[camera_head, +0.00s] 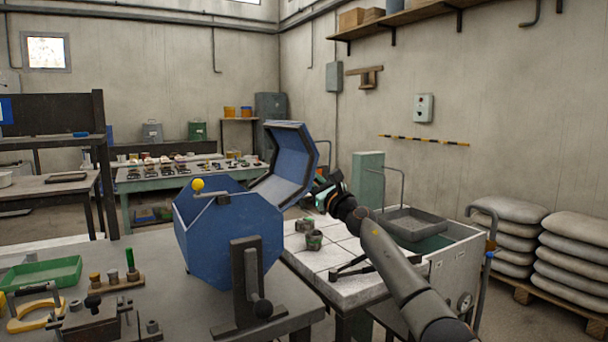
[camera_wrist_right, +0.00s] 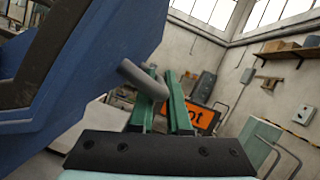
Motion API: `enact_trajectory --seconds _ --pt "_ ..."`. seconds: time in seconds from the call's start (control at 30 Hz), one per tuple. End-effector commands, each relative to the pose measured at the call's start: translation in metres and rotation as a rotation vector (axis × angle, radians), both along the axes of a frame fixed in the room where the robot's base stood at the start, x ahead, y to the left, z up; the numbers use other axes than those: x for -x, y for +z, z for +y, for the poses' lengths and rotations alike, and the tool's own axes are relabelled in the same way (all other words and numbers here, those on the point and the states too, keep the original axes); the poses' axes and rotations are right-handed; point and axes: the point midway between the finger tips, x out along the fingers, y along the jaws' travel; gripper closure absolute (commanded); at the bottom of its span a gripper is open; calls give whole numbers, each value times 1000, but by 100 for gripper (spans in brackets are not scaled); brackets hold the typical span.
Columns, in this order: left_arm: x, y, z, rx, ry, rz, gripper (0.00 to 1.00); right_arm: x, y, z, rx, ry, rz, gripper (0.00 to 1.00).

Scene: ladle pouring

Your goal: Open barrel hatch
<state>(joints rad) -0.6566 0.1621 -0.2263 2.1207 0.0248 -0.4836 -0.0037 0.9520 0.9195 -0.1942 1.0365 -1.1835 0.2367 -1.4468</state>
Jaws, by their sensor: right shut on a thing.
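The blue octagonal barrel (camera_head: 228,240) sits on its dark stand on the grey table. Its hatch (camera_head: 288,165) stands raised and tilted back to the right, so the barrel's top is open. My right gripper (camera_head: 318,193) is at the hatch's right side. In the right wrist view, the hatch (camera_wrist_right: 95,55) fills the left, and a grey handle peg (camera_wrist_right: 140,78) sticks out of it. My right gripper's green fingers (camera_wrist_right: 160,85) are shut on this peg. My left gripper is not in view.
A yellow-knobbed lever (camera_head: 198,186) is on the barrel's upper left. A green tray (camera_head: 42,274) and clamp tools crowd the table's left.

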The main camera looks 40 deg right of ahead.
Motion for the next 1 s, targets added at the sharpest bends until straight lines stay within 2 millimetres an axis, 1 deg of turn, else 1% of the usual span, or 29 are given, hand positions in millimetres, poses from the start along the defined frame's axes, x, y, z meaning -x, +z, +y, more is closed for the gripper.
enact_trajectory --seconds 0.03,0.07,0.17,0.43,0.57,0.83,0.93,1.0 --pt "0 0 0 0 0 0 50 1 2 -1 -1 -3 -4 100" --pt "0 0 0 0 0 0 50 1 2 -1 -1 -3 -4 84" --pt "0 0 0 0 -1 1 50 1 2 -1 0 -2 -4 73" --pt "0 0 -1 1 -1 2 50 1 2 0 1 0 -3 73" --pt "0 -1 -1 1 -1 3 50 5 -1 0 3 -1 -2 73" --pt "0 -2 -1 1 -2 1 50 30 -12 2 5 -3 2 73" --pt "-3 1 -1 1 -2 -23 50 40 -16 3 5 -4 2 73" --pt "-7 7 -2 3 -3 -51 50 47 -18 5 6 -2 3 73"
